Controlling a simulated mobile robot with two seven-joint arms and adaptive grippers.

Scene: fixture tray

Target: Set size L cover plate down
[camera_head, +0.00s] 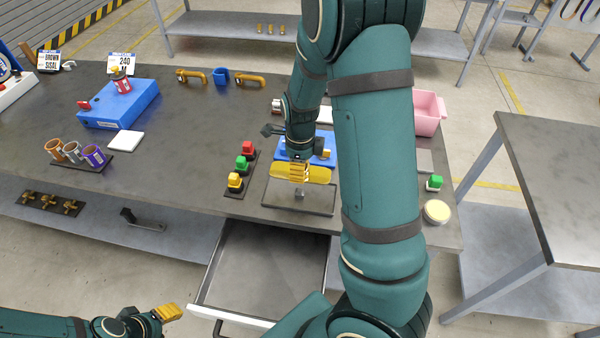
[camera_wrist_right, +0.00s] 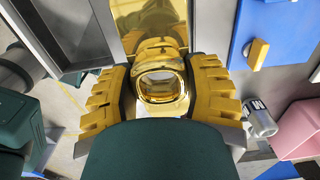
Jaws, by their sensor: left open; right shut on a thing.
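My right gripper (camera_head: 299,168) is shut on the raised handle of a shiny gold cover plate (camera_head: 316,174). In the right wrist view, the plate (camera_wrist_right: 150,25) extends away from the yellow fingers, and its handle sits between them. In the head view, the plate is above the dark grey fixture tray (camera_head: 285,205), with a small grey post (camera_head: 299,189) below it. I cannot tell whether the plate touches anything. No size mark is readable on it. My left gripper (camera_head: 165,312) is open at the bottom left, away from the table.
Red, green and yellow buttons (camera_head: 241,164) stand left of the tray. A blue box (camera_head: 292,148) is behind it. An open drawer (camera_head: 262,265) juts out in front. A pink bin (camera_head: 428,115) and a round cream-topped tin (camera_head: 436,211) are at the right.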

